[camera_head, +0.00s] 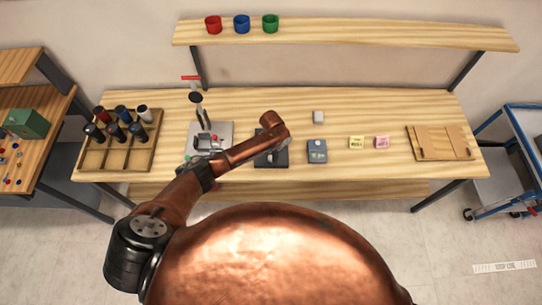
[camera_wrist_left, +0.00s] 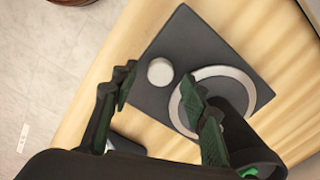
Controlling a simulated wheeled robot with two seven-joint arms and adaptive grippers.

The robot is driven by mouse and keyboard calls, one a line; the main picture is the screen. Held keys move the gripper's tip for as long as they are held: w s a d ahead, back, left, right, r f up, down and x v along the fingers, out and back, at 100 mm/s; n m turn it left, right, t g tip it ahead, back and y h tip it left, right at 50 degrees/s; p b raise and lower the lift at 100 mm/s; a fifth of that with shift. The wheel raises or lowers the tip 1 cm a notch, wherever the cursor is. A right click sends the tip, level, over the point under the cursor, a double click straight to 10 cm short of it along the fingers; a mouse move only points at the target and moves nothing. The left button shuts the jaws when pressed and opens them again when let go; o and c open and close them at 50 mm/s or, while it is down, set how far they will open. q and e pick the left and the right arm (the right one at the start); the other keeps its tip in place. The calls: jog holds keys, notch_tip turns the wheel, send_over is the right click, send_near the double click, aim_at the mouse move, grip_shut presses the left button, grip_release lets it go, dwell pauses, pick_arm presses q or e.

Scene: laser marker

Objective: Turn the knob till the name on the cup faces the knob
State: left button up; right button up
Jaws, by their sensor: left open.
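A dark rectangular plate (camera_wrist_left: 195,50) lies on the wooden bench, with a pale round knob (camera_wrist_left: 160,71) and a large silver ring (camera_wrist_left: 236,74) beside it. In the head view, the plate (camera_head: 271,160) is partly covered by my left arm. My left gripper (camera_wrist_left: 159,78) is open over the plate, with the knob between its fingertips in the wrist view. I cannot tell whether they touch it. The right finger hides part of the ring. No cup with a readable name shows on the plate; my arm and finger hide part of it. My right gripper is not in view.
A tray of tumblers (camera_head: 118,157) is further left. A grey-blue box (camera_head: 317,150) and small notes (camera_head: 357,143) are to the right. Red, blue and green cups (camera_head: 242,24) stand on the shelf.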

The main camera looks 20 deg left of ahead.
pick_arm(q)
notch_tip(320, 180, up, 11)
jog(key=shift+f, duration=0.2)
jog(key=shift+s+f, duration=0.1)
dwell(0.5)
